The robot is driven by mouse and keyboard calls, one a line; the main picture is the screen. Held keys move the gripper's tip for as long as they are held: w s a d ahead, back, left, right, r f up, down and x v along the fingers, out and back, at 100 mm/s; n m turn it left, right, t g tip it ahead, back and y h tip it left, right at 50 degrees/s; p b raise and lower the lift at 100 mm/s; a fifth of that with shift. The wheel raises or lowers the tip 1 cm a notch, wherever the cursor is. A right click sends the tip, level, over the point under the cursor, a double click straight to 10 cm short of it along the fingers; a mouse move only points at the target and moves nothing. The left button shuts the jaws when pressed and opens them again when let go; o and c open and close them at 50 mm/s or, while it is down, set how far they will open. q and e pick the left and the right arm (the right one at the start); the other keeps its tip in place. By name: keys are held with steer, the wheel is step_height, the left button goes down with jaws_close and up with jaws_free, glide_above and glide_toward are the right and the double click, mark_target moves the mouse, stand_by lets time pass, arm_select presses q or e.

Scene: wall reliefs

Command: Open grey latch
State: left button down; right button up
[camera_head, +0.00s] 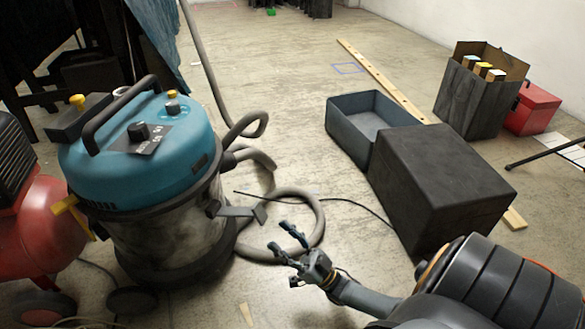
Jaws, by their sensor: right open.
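A grey latch (238,211) sticks out from the right side of the shop vacuum (130,165), which has a blue top and a dull metal drum. My right gripper (279,237) is open and empty. In the picture it is just below and to the right of the latch, with its fingers pointing up and left. It appears apart from the latch, though the exact depth gap is hard to tell. My left gripper is out of view.
A hose (315,212) loops on the floor behind my right gripper. A black box (435,185) and an open grey bin (362,118) stand to the right. A red machine (35,225) stands left of the vacuum.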

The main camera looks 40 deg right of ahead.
steer(key=shift+v, duration=2)
